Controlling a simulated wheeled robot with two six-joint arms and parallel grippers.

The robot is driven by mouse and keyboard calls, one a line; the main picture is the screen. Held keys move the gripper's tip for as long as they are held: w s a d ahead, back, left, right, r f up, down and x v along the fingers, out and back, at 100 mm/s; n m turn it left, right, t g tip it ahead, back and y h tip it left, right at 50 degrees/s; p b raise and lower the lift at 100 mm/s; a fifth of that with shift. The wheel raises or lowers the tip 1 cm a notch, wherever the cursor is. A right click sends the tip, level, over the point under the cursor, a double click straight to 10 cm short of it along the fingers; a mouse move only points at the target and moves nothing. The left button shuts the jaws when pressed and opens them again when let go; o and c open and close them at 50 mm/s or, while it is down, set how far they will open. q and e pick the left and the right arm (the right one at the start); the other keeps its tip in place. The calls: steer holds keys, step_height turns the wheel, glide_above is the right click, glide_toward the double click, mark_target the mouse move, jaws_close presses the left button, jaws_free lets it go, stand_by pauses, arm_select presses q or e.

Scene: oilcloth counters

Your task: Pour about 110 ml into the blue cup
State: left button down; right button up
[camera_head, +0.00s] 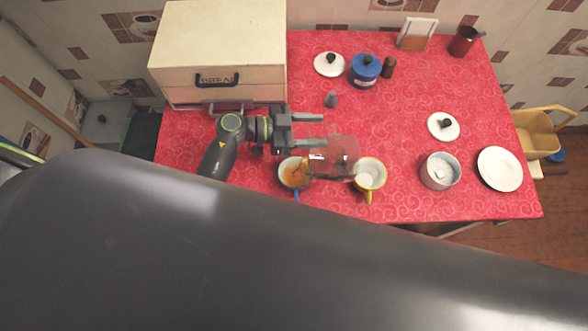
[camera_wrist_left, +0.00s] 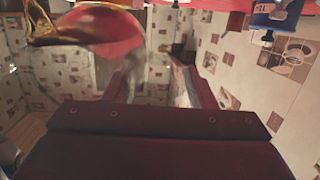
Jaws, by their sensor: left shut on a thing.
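The blue cup (camera_head: 293,172) stands near the table's front edge, its blue handle towards me, with some orange-brown liquid inside. My left gripper (camera_head: 312,130) is shut on a clear glass jug (camera_head: 336,158), held above the table just right of the blue cup. The jug looks tilted, with its left side close to the cup's rim. I cannot make out a stream or the level left in the jug. In the left wrist view the jug (camera_wrist_left: 125,62) is blurred glass beyond the dark fingers, and the view is rolled over. My right gripper is not in view.
A yellow cup (camera_head: 370,174) stands close on the jug's right. Further right are a white-filled pot (camera_head: 440,171), a lid (camera_head: 443,126) and a plate (camera_head: 500,169). A bread box (camera_head: 220,55), blue jar (camera_head: 364,71) and grey shaker (camera_head: 331,99) stand behind.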

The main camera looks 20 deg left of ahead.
arm_select(q)
steer(key=shift+a, duration=0.1)
steer(key=shift+d+r+h, duration=0.1)
steer(key=shift+d+h, duration=0.1)
steer(key=shift+h, duration=0.1)
steer(key=shift+b, duration=0.4)
